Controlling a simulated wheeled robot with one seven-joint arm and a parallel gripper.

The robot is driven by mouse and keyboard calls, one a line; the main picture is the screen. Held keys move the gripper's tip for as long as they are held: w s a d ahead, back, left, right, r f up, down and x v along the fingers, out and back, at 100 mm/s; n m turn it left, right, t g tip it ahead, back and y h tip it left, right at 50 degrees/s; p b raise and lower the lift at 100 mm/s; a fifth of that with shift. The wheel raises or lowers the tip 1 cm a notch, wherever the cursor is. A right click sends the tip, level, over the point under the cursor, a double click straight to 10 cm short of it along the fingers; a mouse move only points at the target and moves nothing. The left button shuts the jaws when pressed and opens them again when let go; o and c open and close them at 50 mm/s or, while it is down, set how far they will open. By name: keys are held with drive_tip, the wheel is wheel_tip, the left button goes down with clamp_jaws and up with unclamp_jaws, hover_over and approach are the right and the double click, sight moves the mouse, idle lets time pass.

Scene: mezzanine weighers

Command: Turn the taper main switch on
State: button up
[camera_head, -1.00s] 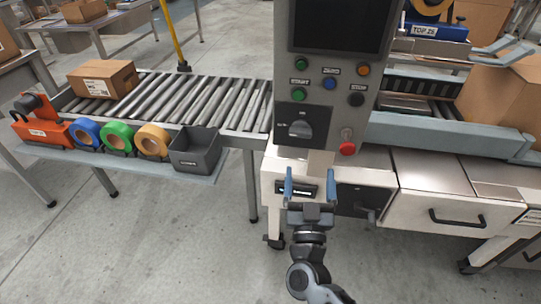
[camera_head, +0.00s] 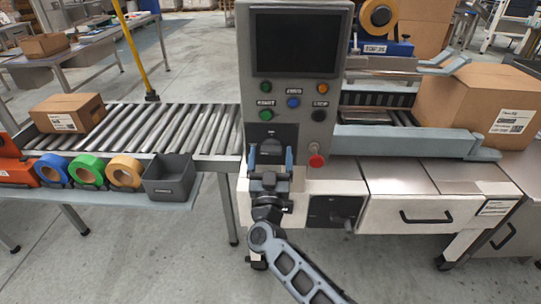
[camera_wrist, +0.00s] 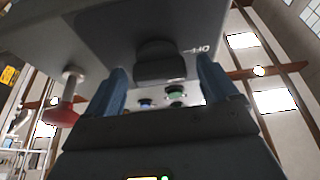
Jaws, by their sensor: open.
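The main switch is a dark rotary knob (camera_head: 271,147) on a black plate low on the grey control panel (camera_head: 297,138). My gripper (camera_head: 270,160) is raised in front of it, with its blue fingers open and partly covering the knob. In the wrist view the knob (camera_wrist: 158,62) shows between and beyond the two fingertips (camera_wrist: 163,82), with a gap on each side. A label reading OFF (camera_wrist: 199,49) is beside the knob. I cannot tell whether the fingertips reach around the knob, or exactly which way its handle points.
A red mushroom button (camera_head: 316,161) sticks out close to the right of my gripper; it also shows in the wrist view (camera_wrist: 64,115). Several coloured buttons sit above the switch, under a dark screen (camera_head: 296,44). A grey bin (camera_head: 168,180) stands at left.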

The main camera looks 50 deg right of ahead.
drive_tip(key=c, duration=1.1)
drive_tip(key=shift+o, duration=0.2)
drive_tip(key=shift+m, duration=0.3)
drive_tip(key=m+g+h, duration=0.1)
drive_tip(key=m, duration=0.2)
drive_tip(key=m+g, duration=0.2)
drive_tip(key=m, duration=0.1)
drive_tip(key=shift+w+r+h, duration=0.1)
drive_tip(key=shift+w+h, duration=0.1)
drive_tip(key=shift+h, duration=0.2)
drive_tip(key=m+g, duration=0.1)
drive_tip(key=m, duration=0.2)
drive_tip(key=m+g, duration=0.2)
drive_tip(key=m, duration=0.1)
drive_tip(key=shift+a+m, duration=0.15)
drive_tip(key=shift+m, duration=0.15)
drive_tip(key=m+g, duration=0.1)
drive_tip(key=m, duration=0.1)
drive_tip(key=m+g, duration=0.1)
drive_tip(key=m, duration=0.2)
drive_tip(key=shift+w+r+y, duration=0.1)
drive_tip(key=shift+r+y, duration=0.1)
drive_tip(key=shift+y, duration=0.1)
drive_tip(key=shift+m+g+y+p, duration=0.6)
drive_tip(key=shift+m+y+p, duration=0.1)
drive_tip(key=shift+m, duration=1.4)
